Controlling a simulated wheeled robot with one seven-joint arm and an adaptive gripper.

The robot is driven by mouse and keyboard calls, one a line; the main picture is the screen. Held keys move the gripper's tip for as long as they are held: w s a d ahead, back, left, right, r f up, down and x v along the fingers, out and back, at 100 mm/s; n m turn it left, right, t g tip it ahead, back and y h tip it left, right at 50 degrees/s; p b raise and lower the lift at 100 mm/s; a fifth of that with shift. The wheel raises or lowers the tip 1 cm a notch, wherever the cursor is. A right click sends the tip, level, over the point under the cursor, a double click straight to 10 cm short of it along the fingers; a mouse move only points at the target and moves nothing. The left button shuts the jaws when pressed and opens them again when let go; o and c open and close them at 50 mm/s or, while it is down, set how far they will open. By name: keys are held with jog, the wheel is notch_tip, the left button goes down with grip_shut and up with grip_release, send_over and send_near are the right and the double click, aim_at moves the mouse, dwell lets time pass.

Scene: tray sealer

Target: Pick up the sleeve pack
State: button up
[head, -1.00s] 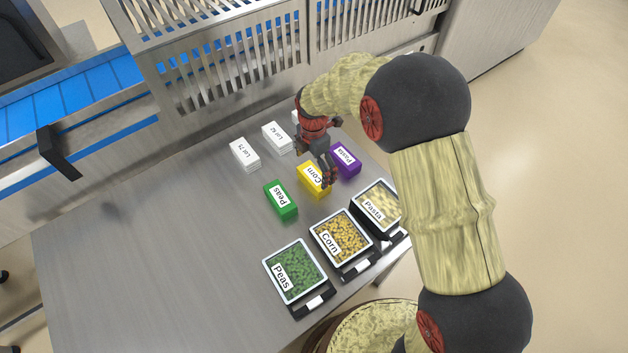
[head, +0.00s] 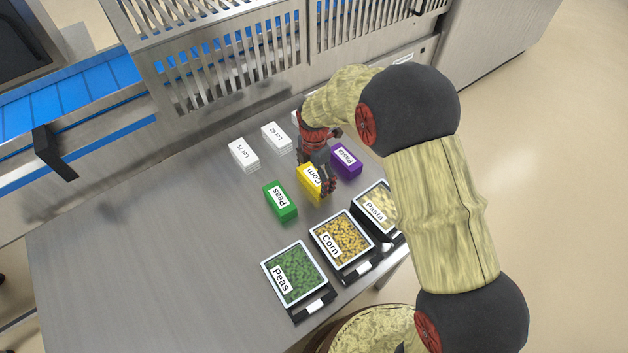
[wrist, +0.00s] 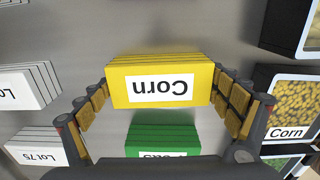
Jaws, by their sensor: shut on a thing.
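The yellow sleeve pack marked Corn (head: 306,189) is between my gripper's fingers, and it also shows in the wrist view (wrist: 160,88), label upside down. My gripper (wrist: 162,84) is shut on its two sides. In the head view my gripper (head: 315,178) comes down over the pack from behind and hides part of it. I cannot tell whether the pack is clear of the table. A green pack marked Peas (head: 281,202) stands just left of it, and a purple pack marked Pasta (head: 346,162) just right.
White blocks, Lot 75 (head: 244,156) and Lot 62 (head: 276,138), stand behind on the steel table (head: 150,260). Filled trays of peas (head: 294,274), corn (head: 342,241) and pasta (head: 376,207) line the front edge. The table's left is clear. A slatted machine guard (head: 230,60) stands behind.

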jog(key=c, duration=0.5)
jog(key=shift+o, duration=0.2)
